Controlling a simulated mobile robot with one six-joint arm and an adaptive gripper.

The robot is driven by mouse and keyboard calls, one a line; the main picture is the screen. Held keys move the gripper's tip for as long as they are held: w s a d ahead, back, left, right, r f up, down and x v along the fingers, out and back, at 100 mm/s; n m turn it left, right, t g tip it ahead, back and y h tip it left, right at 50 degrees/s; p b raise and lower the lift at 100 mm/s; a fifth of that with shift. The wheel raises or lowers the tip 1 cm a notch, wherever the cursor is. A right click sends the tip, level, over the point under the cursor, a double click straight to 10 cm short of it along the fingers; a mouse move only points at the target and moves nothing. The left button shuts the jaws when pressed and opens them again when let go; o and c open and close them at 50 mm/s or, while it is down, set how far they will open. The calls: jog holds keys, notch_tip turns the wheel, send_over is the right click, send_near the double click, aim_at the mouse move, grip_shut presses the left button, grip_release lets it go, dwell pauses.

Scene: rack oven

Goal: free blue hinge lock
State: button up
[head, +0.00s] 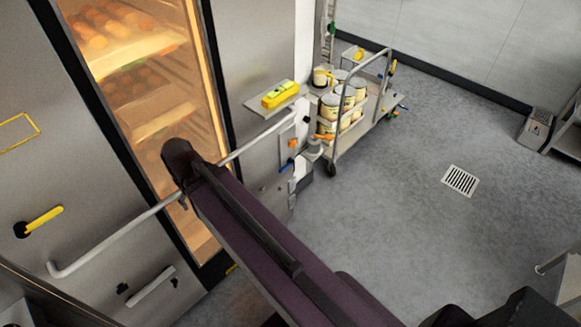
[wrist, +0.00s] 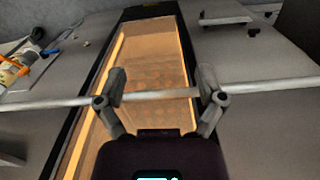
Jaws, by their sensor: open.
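A small blue lever (head: 288,165), probably the blue hinge lock, sits on the steel oven front right of the lit door, below a small shelf. A small blue piece (wrist: 51,51) at the left of the wrist view may be the same lever. My gripper (wrist: 161,80) is open in the wrist view, its two fingers apart in front of the lit door window, with the long rail across between them. It is not near the blue piece. I cannot tell whether the fingers touch the rail. In the head view my arm hides the gripper.
A long steel rail (head: 115,235) crosses the oven door (head: 140,75). A yellow device (head: 278,94) lies on the small shelf. A trolley with tins (head: 340,105) stands right of the oven. A yellow handle (head: 45,220) is at left. The grey floor (head: 410,210) is largely clear.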

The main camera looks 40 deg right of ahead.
jog(key=c, duration=0.4)
notch_tip(320, 180, down, 9)
jog(key=b, duration=0.9)
jog(key=shift+a, duration=0.1)
